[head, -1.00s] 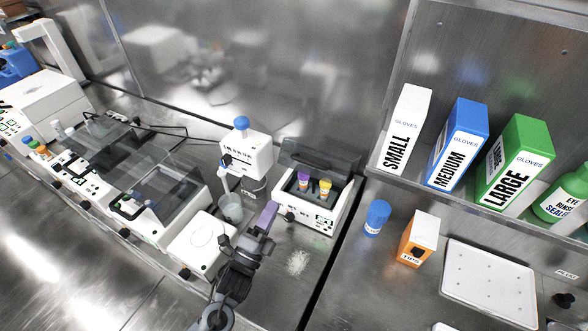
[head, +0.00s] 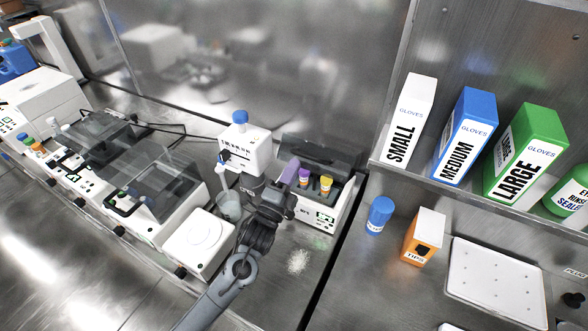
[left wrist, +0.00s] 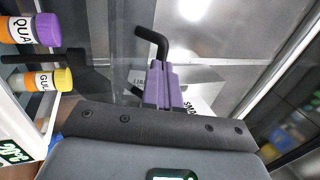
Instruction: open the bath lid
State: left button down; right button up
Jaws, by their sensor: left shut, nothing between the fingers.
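The small white bath (head: 325,218) stands right of centre in the head view. Its clear, dark-tinted lid (head: 325,152) is raised along the back, leaving the top open. A purple-capped tube (head: 304,176) and a yellow-capped tube (head: 326,184) stand in it; both caps also show at the left of the left wrist view. My left gripper (head: 290,171) has its purple fingers shut and empty at the bath's left side. In the left wrist view, a dark bent handle (left wrist: 152,45) on the clear pane is just beyond the fingertips (left wrist: 156,70); contact is unclear. My right gripper is not in view.
A white device with a blue knob (head: 240,145) and a beaker (head: 229,205) stand left of the gripper. More baths with clear lids (head: 150,185) are further left. A blue-capped bottle (head: 379,215), an orange tips box (head: 424,236) and shelved glove boxes (head: 462,135) are at right.

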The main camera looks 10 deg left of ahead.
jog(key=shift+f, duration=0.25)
pick_arm(q)
jog(key=shift+w+d+r, duration=0.2)
jog(key=shift+w, duration=0.3)
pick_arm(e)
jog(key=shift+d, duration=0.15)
pick_arm(q)
jog(key=shift+r, duration=0.1)
